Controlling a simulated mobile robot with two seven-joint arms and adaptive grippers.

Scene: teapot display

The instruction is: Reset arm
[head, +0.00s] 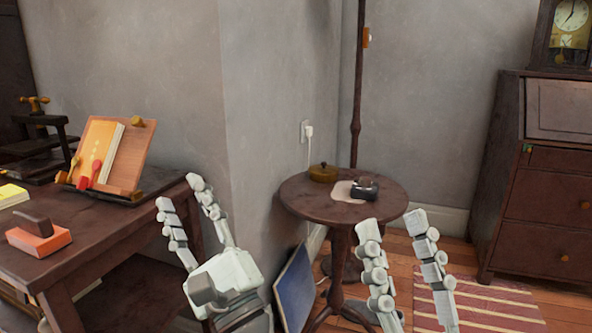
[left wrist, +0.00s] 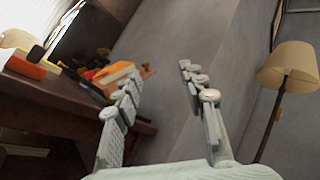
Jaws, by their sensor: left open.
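My left gripper (head: 180,196) is raised in front of the wall corner, right of the desk, with its fingers pointing up and apart. It holds nothing. In the left wrist view its two fingers (left wrist: 158,80) stand apart with only the wall between them. My right gripper (head: 392,226) is at the lower middle right of the head view, in front of the round table. Its two fingers are spread with a clear gap and nothing between them. The right gripper's base is cut off by the lower edge.
A dark desk (head: 100,237) at the left bears a book stand (head: 133,165) and an orange-red block (head: 38,237). A round table (head: 300,196) holds a brass pot (head: 322,172) and a small dark object (head: 365,189). A blue panel (head: 294,288) leans below. A cabinet (head: 540,215) stands right.

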